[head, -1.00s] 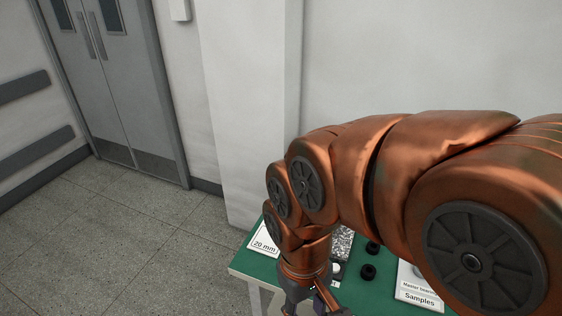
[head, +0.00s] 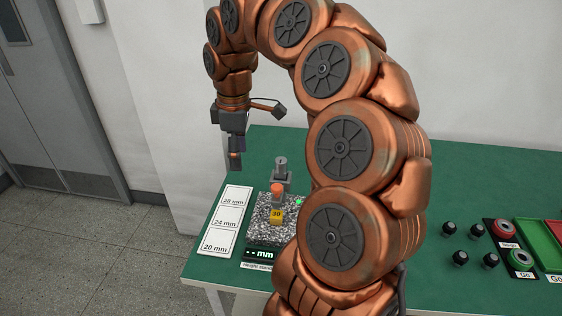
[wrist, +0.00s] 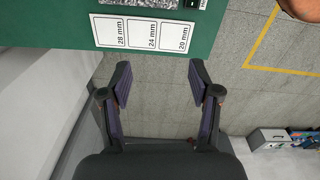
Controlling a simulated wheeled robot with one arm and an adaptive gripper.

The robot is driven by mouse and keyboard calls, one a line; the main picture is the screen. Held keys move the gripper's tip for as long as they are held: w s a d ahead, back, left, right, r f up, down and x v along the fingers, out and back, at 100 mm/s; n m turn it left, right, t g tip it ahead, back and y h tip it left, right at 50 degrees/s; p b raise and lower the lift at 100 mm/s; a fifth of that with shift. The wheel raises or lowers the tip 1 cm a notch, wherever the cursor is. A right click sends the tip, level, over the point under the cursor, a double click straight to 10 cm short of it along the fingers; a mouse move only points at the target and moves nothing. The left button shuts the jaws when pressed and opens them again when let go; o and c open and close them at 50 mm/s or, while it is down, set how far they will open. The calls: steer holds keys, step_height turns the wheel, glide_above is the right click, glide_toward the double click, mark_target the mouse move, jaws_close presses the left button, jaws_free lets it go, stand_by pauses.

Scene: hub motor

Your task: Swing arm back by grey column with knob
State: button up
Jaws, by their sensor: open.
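The height stand has a speckled granite base (head: 262,234) on the green table. A grey column with a knob on top (head: 281,172) rises at its back. In front of it are an orange part (head: 277,190) and a yellow block marked 30 (head: 276,215). I cannot make out a separate swing arm. My gripper (head: 235,165) hangs raised to the left of the column, apart from it. In the wrist view my gripper (wrist: 160,78) is open and empty, over the floor beyond the table edge. The base's edge shows at the top there, the column does not.
White cards marked 28 mm (head: 235,197), 24 mm (head: 228,218) and 20 mm (head: 219,241) lie left of the stand. A dark readout (head: 261,253) sits in front. Several black parts and red and green trays (head: 541,242) are at right. A wall rises behind the table.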

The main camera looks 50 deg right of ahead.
glide_above(281, 160)
steer(key=shift+w+a+f, duration=0.1)
steer(key=shift+a+f, duration=0.05)
steer(key=shift+f, duration=0.4)
steer(key=shift+w+a+f, duration=0.1)
steer(key=shift+a+f, duration=0.05)
steer(key=shift+f, duration=0.4)
steer(key=shift+s+d+f, duration=0.1)
steer(key=shift+s+d, duration=0.05)
steer(key=shift+d, duration=0.15)
steer(key=shift+f+p, duration=0.45)
steer(key=shift+f, duration=3.4)
jaws_close()
